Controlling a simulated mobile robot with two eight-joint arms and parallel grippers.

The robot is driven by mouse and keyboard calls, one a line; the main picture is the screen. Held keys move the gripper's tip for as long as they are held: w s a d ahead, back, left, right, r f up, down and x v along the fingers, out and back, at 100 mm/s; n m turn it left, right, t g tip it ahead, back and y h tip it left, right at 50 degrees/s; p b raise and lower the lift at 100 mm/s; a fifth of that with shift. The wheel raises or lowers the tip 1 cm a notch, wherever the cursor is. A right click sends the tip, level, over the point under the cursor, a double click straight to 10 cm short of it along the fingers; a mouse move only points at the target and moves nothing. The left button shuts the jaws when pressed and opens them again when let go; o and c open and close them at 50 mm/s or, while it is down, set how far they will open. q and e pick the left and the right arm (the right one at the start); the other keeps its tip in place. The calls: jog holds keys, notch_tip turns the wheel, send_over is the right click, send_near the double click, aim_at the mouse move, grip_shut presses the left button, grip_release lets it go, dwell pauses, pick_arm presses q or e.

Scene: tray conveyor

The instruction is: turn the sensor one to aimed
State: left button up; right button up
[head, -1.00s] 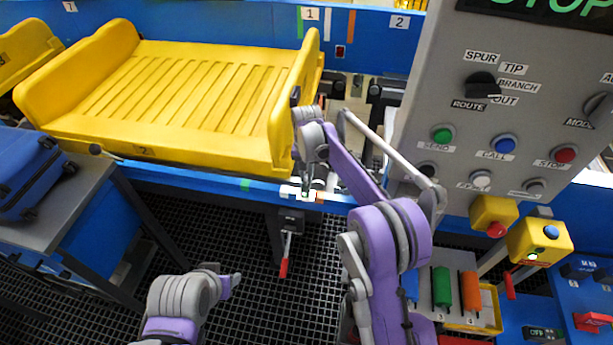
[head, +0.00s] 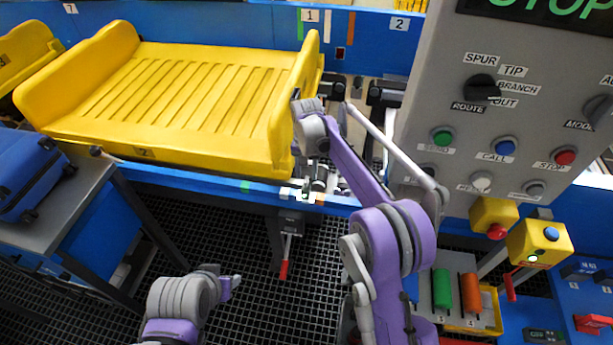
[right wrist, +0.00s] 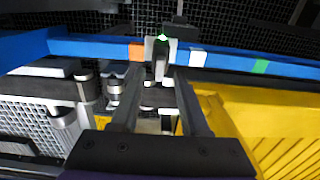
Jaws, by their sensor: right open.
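Sensor one (right wrist: 160,58) is a small dark block with a green light on the blue conveyor rail, between an orange and a white mark in the right wrist view. In the head view it is small, at the rail's front edge (head: 306,190), partly hidden by my right wrist. My right gripper (right wrist: 155,78) is open, with one finger on each side of the sensor in the right wrist view; I cannot tell whether either touches it. My left arm is low in the head view; its gripper (head: 232,284) is seen end-on and small, away from the sensor.
A large yellow tray (head: 180,155) lies on the conveyor just left of the sensor. A grey control panel (head: 520,125) with knobs and buttons stands at right. A red-handled lever (head: 284,268) hangs below the rail. A blue case (head: 28,175) sits on the grey side table.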

aim_at(306, 179)
notch_tip(306, 179, up, 8)
jog(key=shift+r, duration=0.2)
dwell(0.5)
